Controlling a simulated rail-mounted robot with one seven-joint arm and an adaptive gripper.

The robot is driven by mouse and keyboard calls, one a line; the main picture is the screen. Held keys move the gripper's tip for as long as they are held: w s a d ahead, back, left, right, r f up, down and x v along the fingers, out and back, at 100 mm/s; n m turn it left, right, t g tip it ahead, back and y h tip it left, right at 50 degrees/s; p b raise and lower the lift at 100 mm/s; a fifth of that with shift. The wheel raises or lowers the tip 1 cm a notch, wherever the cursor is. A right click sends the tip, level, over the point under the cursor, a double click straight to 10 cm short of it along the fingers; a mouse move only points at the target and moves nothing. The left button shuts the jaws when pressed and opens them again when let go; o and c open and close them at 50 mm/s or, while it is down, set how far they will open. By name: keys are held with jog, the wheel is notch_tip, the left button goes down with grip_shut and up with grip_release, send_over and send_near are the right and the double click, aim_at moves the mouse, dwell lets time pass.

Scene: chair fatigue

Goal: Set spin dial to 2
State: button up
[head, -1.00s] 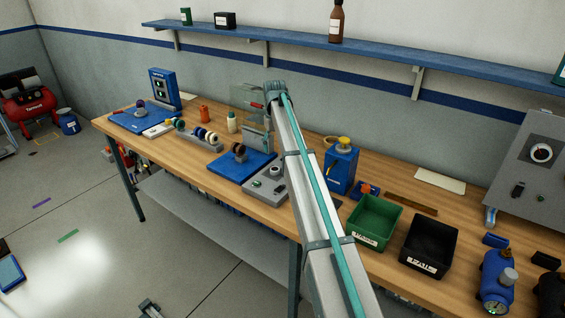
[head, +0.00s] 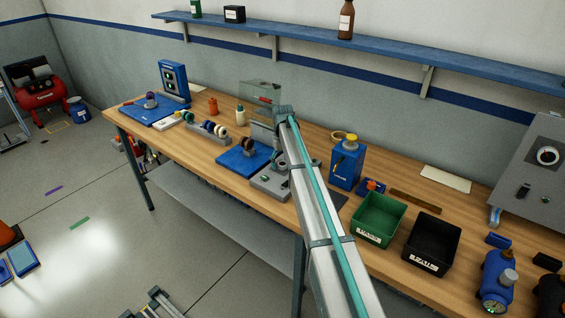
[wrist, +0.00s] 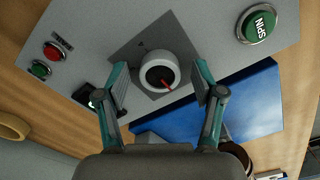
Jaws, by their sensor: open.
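The spin dial (wrist: 151,64) is a round pale knob with a dark face and a red pointer. It sits on a dark square plate on the grey control box (wrist: 205,38). The pointer angles to the lower right in the wrist view; I cannot read any numbers around it. My gripper (wrist: 160,73) is open, with one finger on either side of the dial and gaps visible between fingers and knob. I cannot tell whether the fingertips are level with it. In the head view the control box (head: 262,186) shows, but my arm hides the dial.
A green SPIN button (wrist: 258,24) is at the upper right of the wrist view. Small red and green buttons are at the left. A blue base plate (head: 236,160) is beside the box. The green bin (head: 372,233) and black bin (head: 420,258) stand to the right.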

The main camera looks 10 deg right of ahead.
jog(key=c, duration=1.1)
jog(key=shift+c, duration=0.2)
jog(key=shift+m, duration=0.4)
jog(key=m+b, duration=0.2)
jog(key=m, duration=0.3)
jog(key=shift+b, duration=0.4)
jog(key=m+b, duration=0.1)
jog(key=m, duration=0.5)
jog(key=shift+w, duration=0.1)
jog(key=o, duration=1.1)
